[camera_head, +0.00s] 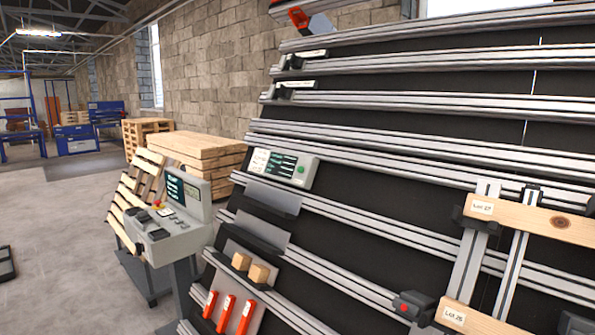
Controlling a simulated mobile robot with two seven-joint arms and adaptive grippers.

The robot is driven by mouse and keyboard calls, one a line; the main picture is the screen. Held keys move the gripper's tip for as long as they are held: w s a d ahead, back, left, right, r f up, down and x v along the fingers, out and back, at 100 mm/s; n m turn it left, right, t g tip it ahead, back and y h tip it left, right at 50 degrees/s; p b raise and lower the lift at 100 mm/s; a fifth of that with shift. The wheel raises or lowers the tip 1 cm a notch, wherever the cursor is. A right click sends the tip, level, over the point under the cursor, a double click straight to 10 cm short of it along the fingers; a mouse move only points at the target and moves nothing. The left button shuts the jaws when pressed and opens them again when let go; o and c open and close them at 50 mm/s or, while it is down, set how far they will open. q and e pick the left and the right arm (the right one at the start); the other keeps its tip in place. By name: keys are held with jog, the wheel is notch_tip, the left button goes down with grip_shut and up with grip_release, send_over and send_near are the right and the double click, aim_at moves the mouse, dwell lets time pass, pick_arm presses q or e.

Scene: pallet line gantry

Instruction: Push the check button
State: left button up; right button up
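No button carries a readable "check" label, so I cannot tell which one is the check button. A grey panel box (311,173) with a dark display is mounted on the rack, and a round green button (301,169) sits at its right end. A small dark box (415,299) at the lower right has a red button (404,307). A grey console (180,243) stands at the left with a lit screen (182,193) and small controls, including a red one (157,204). Neither of my grippers is in view.
The tilted dark rack (400,220) with metal rails fills the right. Wooden planks labelled Lot 27 (520,216) and Lot 26 (478,321) are on it. Red-handled tools (227,312) and wooden blocks (259,273) sit low on it. Wood stacks (195,150) stand behind the console. Floor at left is mostly clear.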

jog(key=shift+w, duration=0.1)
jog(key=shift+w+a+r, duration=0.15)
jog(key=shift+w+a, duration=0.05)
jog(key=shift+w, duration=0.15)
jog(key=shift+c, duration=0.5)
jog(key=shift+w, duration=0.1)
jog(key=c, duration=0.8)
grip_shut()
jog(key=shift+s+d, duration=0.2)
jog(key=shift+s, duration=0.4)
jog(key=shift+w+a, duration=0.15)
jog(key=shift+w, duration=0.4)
